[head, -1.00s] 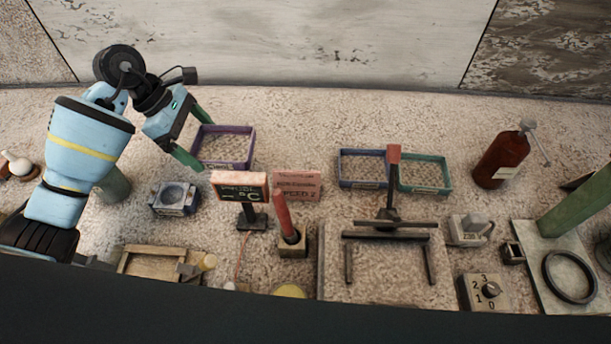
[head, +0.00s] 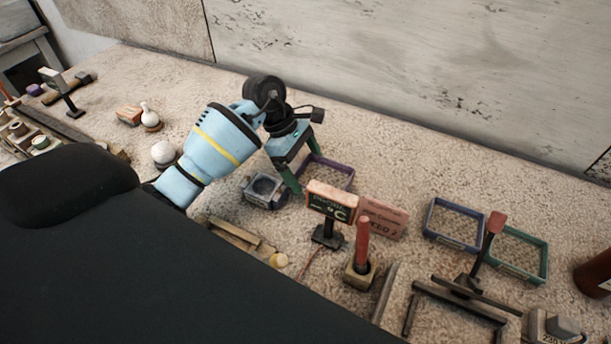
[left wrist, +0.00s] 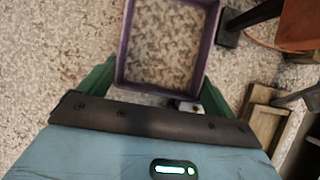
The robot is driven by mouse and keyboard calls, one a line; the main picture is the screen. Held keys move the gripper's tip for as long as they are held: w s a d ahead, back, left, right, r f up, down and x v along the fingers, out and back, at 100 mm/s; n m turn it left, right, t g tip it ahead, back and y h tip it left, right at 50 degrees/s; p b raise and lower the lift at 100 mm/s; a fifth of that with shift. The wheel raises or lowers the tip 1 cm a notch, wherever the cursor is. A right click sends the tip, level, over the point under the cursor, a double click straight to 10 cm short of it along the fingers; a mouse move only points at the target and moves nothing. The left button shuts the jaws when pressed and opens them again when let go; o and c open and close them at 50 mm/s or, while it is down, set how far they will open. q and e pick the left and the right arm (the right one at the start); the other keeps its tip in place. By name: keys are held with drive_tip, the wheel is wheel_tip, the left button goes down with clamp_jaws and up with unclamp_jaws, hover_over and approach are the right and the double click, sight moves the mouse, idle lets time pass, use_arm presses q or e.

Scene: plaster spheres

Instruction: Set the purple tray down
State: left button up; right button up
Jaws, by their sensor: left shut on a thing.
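The purple tray (head: 338,164) is a shallow open frame with a pale speckled bottom, near the middle of the head view. It also shows at the top of the left wrist view (left wrist: 124,46), and it looks empty. My left gripper (head: 305,169) is shut on the tray, with its green fingers at the tray's near end. In the left wrist view the fingers (left wrist: 160,88) sit either side of that end. I cannot tell whether the tray's underside touches the table. My right gripper is not in view.
A small grey box with a round dish (head: 264,188) stands left of the tray. A sign on a stand (head: 330,203) and a pink block (head: 382,217) are close in front. Blue (head: 430,222) and green (head: 545,262) trays lie to the right. Bare table lies behind the tray.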

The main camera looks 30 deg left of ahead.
sight(305, 176)
use_arm(q)
wheel_tip(305, 176, down, 4)
drive_tip(key=shift+r, duration=0.25)
drive_tip(key=shift+f, duration=0.1)
drive_tip(key=shift+f, duration=0.1)
drive_tip(key=o, duration=0.6)
drive_tip(key=shift+f, duration=0.15)
drive_tip(key=shift+c, duration=0.2)
drive_tip(key=shift+o, duration=0.9)
drive_tip(key=shift+r, duration=0.2)
